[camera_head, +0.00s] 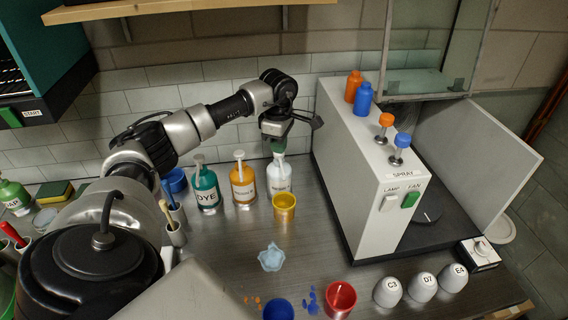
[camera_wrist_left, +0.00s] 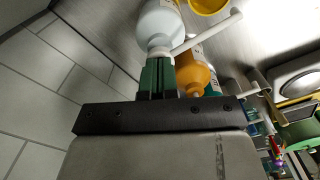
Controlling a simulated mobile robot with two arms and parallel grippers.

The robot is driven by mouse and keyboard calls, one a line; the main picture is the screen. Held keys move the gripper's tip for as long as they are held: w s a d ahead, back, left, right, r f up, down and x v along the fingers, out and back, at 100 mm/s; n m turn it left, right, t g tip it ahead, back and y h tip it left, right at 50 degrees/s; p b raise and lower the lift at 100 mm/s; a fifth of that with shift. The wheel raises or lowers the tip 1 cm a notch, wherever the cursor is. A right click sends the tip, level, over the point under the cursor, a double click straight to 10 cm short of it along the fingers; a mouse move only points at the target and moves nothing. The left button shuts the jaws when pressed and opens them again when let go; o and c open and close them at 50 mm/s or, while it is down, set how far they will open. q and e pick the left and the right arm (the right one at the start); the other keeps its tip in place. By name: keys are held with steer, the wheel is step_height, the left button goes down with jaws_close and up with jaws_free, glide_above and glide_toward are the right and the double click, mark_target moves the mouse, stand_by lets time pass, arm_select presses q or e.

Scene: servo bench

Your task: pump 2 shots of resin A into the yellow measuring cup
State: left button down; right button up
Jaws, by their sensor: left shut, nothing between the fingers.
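A white pump bottle (camera_head: 279,178) stands at the back of the bench; its label is too small to read fully. The yellow measuring cup (camera_head: 284,205) stands upright just in front of it, and part of the cup shows in the left wrist view (camera_wrist_left: 207,4). My left gripper (camera_head: 277,145) is shut and empty, pointing down at the top of the white bottle. In the left wrist view its green fingertips (camera_wrist_left: 158,66) cover the pump head; I cannot tell whether they touch it. My right gripper is not in view.
An amber pump bottle (camera_head: 243,184) and a teal DYE bottle (camera_head: 206,187) stand left of the white bottle. The white spray booth (camera_head: 365,185) stands close on the right. A pale blue crumpled cloth (camera_head: 271,257) lies in front, with a red cup (camera_head: 340,299) nearer.

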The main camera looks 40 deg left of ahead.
arm_select(q)
steer(key=shift+r+p, duration=1)
steer(key=shift+r, duration=0.55)
steer(key=shift+r, duration=0.1)
step_height(320, 180, up, 6)
steer(key=p, duration=0.4)
